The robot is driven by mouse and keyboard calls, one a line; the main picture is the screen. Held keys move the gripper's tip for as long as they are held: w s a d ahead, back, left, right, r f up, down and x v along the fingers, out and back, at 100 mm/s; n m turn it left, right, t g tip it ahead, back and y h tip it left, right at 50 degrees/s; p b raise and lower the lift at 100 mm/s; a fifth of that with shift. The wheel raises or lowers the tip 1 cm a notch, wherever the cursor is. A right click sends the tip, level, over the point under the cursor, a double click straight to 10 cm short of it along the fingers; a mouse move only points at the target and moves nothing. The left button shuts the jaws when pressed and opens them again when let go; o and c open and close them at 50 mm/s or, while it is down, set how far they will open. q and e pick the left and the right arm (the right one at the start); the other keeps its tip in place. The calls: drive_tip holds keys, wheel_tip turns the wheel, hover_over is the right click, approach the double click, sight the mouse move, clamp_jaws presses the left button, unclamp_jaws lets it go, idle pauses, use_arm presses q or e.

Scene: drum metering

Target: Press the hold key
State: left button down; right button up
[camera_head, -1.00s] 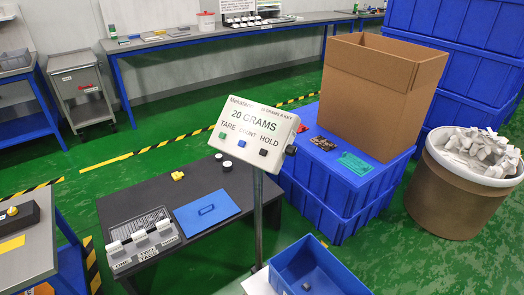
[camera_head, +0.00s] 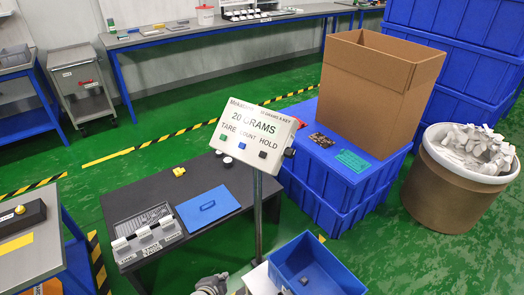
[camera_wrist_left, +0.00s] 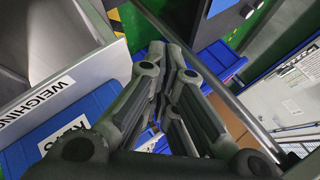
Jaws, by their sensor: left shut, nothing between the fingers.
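The indicator head (camera_head: 255,135) is a pale tilted box on a grey post, reading 20 GRAMS with TARE, COUNT and HOLD labels. The hold key (camera_head: 262,154) is the small dark square at the right of the key row, beside the blue count key (camera_head: 242,146) and green tare key (camera_head: 223,138). My left gripper (camera_head: 212,284) shows at the bottom edge of the head view, below and left of the indicator and clear of it. In the left wrist view its fingers (camera_wrist_left: 168,52) are together and empty. I cannot make out the hold key there. My right gripper is out of view.
The post (camera_head: 258,215) rises behind a blue open bin (camera_head: 318,262). A dark table (camera_head: 130,200) with a blue lid (camera_head: 207,207) and white-labelled levers stands left. A cardboard box (camera_head: 375,95) on blue crates stands right. Air around the indicator's front looks clear.

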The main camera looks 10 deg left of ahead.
use_arm(q)
drive_tip(key=w+d+r+m+t+p, duration=0.1)
drive_tip(key=w+r+m+t, duration=0.15)
drive_tip(key=w+r, duration=0.55)
drive_tip(key=w+d+r+m+t+p, duration=0.1)
drive_tip(key=w+r+m+t+p, duration=0.2)
drive_tip(key=r, duration=0.9)
drive_tip(key=m+t+h+p, duration=0.2)
drive_tip(key=m+t, duration=0.1)
drive_tip(key=m, duration=0.3)
approach(263, 155)
drive_tip(key=w+a+r, duration=0.2)
drive_tip(key=a+r, duration=0.2)
drive_tip(key=r, duration=0.5)
drive_tip(key=shift+s+a+r+n, duration=0.1)
drive_tip(key=shift+s+n, duration=0.1)
drive_tip(key=shift+n, duration=0.05)
drive_tip(key=w+d+f+b, duration=0.1)
drive_tip(key=w+f+b, duration=0.1)
drive_tip(key=b, duration=0.1)
drive_tip(key=w+f+b, duration=0.1)
drive_tip(key=f+b, duration=0.1)
drive_tip(key=b, duration=0.1)
drive_tip(key=w+d+f+b, duration=0.1)
drive_tip(key=w+f+b, duration=0.1)
drive_tip(key=b, duration=0.1)
drive_tip(key=shift+w+d+f, duration=0.15)
drive_tip(key=shift+w+d, duration=0.15)
drive_tip(key=shift+d, duration=0.05)
